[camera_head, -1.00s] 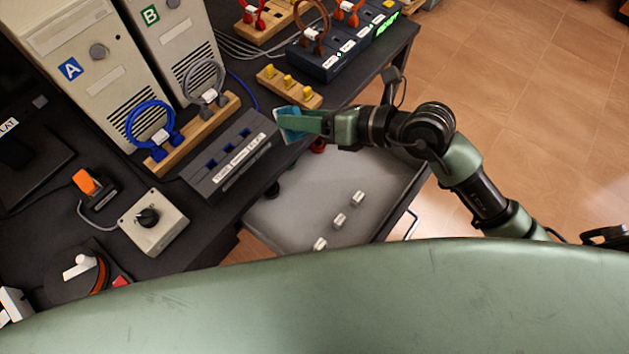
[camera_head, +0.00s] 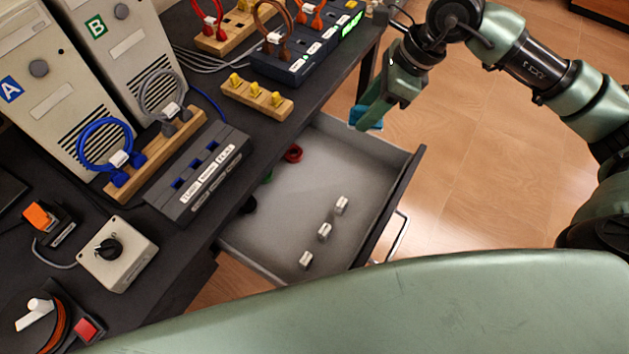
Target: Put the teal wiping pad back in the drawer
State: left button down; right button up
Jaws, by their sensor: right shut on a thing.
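The teal wiping pad (camera_head: 367,117) is held at the tips of my right gripper (camera_head: 372,112), which is shut on it. Gripper and pad hang over the far back corner of the open drawer (camera_head: 310,210), near its far wall; their height above it is hard to tell. The grey drawer is pulled out from under the dark table. Inside it lie white blocks (camera_head: 324,231), a red ring (camera_head: 293,153) and dark and green items by the table edge, partly hidden. My left gripper is not in view.
On the dark table (camera_head: 150,240) stand two beige towers (camera_head: 60,70), a dark socket box (camera_head: 200,175), a wooden strip with yellow plugs (camera_head: 257,97) and a knob box (camera_head: 117,255). The drawer's middle has free room. Its handle (camera_head: 398,237) sticks out at the right.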

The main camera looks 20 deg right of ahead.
notch_tip(320, 180, down, 20)
jog(key=shift+f+p, duration=0.1)
jog(key=shift+p, duration=0.4)
jog(key=o, duration=1.2)
jog(key=b+v, duration=0.1)
jog(key=v, duration=1.1)
jog(key=shift+a, duration=0.1)
